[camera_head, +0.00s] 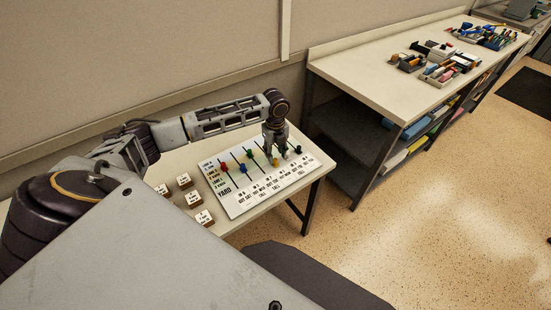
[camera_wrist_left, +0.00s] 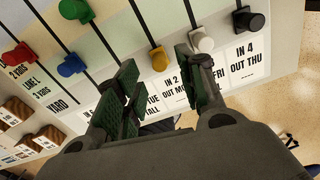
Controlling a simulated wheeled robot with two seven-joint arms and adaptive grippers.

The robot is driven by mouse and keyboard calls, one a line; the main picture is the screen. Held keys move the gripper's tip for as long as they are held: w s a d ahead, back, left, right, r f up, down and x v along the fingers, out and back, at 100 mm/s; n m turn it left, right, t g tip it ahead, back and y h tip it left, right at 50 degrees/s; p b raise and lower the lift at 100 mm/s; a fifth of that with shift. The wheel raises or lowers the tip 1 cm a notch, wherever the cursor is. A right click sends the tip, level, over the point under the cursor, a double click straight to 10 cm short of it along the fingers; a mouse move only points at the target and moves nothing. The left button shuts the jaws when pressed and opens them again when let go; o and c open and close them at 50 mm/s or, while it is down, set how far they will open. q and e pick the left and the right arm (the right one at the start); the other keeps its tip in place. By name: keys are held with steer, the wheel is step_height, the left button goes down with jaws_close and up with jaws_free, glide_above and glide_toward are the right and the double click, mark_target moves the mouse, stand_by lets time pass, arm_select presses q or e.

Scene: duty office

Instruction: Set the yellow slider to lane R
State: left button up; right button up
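The yellow slider (camera_head: 276,162) is a small knob at the near, YARD end of its slot on the white board (camera_head: 240,205). In the left wrist view the yellow slider (camera_wrist_left: 158,58) shows just beyond and between the fingertips of my left gripper (camera_wrist_left: 158,82). The fingers are spread, with no clear contact on the knob. In the head view my left gripper (camera_head: 276,147) points down over the board's right part. The white slider (camera_wrist_left: 201,41) is very close to the right finger. My right gripper is out of view.
Red (camera_wrist_left: 20,54), blue (camera_wrist_left: 72,65) and green (camera_wrist_left: 75,10) sliders stand to the left, and a black one (camera_wrist_left: 249,19) to the right. Labelled blocks (camera_head: 204,217) lie left of the board. A long bench (camera_head: 385,75) with trays stands behind.

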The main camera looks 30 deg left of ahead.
mark_target(275, 159)
arm_select(q)
steer(key=shift+f, duration=1.85)
steer(key=shift+c, duration=0.5)
jaws_close()
